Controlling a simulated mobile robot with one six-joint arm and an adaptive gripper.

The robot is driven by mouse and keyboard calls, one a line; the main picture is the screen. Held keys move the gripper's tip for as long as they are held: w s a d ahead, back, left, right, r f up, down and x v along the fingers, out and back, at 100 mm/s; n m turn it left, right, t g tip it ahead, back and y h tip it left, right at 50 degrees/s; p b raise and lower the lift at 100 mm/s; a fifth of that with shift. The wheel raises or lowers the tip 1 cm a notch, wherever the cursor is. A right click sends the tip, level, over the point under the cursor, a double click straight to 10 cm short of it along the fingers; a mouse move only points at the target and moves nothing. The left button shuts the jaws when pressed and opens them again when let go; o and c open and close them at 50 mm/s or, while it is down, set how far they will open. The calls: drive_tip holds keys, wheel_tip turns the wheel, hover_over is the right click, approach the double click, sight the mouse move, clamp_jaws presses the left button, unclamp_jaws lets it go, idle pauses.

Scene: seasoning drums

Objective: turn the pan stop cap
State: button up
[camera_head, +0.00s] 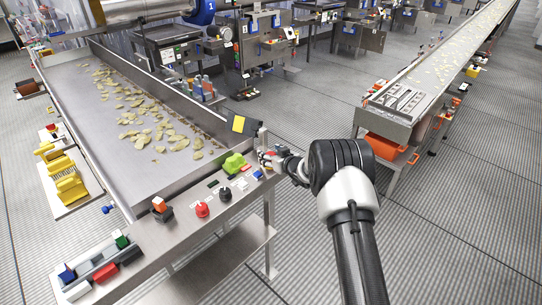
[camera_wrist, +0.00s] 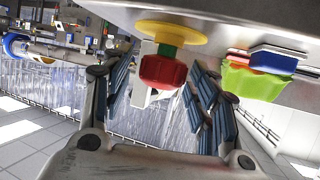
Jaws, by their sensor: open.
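A red fluted cap (camera_wrist: 163,72) with a green ring and a round yellow plate behind it, which looks like the pan stop cap, shows in the wrist view. My gripper (camera_wrist: 162,78) is open, with one finger on each side of the cap. I cannot tell whether either finger touches it. In the head view my gripper (camera_head: 270,158) is at the right end of the pan's front panel, and the cap is mostly hidden by it.
A bright green fluted knob (camera_wrist: 252,82) sits close to the right finger, and the same knob (camera_head: 234,163) is left of my gripper in the head view. A red round button (camera_head: 202,209) is on the panel (camera_head: 190,235). The pan (camera_head: 110,160) holds chips.

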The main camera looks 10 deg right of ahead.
drive_tip(key=shift+c, duration=0.4)
drive_tip(key=c, duration=1)
